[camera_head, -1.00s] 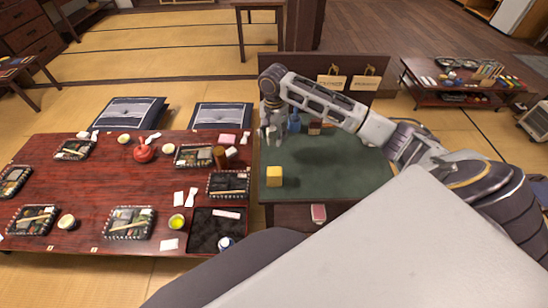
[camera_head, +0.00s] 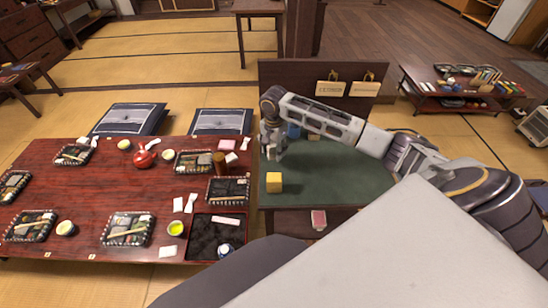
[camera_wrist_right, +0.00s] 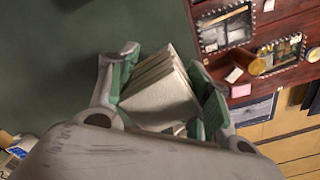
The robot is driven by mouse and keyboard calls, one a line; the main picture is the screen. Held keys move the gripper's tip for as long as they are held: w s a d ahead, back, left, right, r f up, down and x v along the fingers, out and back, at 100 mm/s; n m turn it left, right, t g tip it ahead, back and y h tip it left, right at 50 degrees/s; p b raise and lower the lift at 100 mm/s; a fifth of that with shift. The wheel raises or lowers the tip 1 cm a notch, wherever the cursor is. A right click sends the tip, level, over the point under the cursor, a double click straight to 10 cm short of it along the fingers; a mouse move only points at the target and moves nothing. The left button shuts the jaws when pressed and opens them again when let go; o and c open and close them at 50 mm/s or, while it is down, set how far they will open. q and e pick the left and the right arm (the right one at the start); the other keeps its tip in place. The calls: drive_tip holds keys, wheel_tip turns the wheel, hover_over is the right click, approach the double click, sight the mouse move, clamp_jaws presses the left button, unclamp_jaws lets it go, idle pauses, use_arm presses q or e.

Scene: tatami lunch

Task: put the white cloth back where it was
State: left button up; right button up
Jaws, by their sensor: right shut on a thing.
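My right gripper (camera_head: 272,153) is over the far left part of the green-topped table (camera_head: 335,182), near the red table's edge. In the right wrist view its two green-padded fingers (camera_wrist_right: 160,100) are closed on a folded, layered white cloth (camera_wrist_right: 158,88). The cloth's lower part is hidden by the gripper body. In the head view I cannot make out the cloth apart from the fingers. I cannot tell whether the cloth touches the green top. My left gripper is not in view.
A yellow cube (camera_head: 274,182) stands on the green top nearer me, and a blue item (camera_head: 293,131) stands beside my forearm. The red table (camera_head: 95,190) at left is crowded with trays, cups and a red teapot (camera_head: 143,158). The green top's middle is clear.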

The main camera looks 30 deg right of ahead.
sight(274, 157)
drive_tip(key=shift+f, duration=0.35)
wheel_tip(274, 157, down, 2)
drive_tip(key=shift+f+p, duration=0.1)
drive_tip(key=shift+p, duration=0.2)
drive_tip(key=shift+f, duration=0.2)
drive_tip(key=shift+f+p, duration=0.55)
drive_tip(key=shift+f, duration=0.05)
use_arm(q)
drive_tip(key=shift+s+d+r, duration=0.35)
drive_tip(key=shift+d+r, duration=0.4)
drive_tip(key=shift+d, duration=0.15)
use_arm(e)
drive_tip(key=o, duration=0.9)
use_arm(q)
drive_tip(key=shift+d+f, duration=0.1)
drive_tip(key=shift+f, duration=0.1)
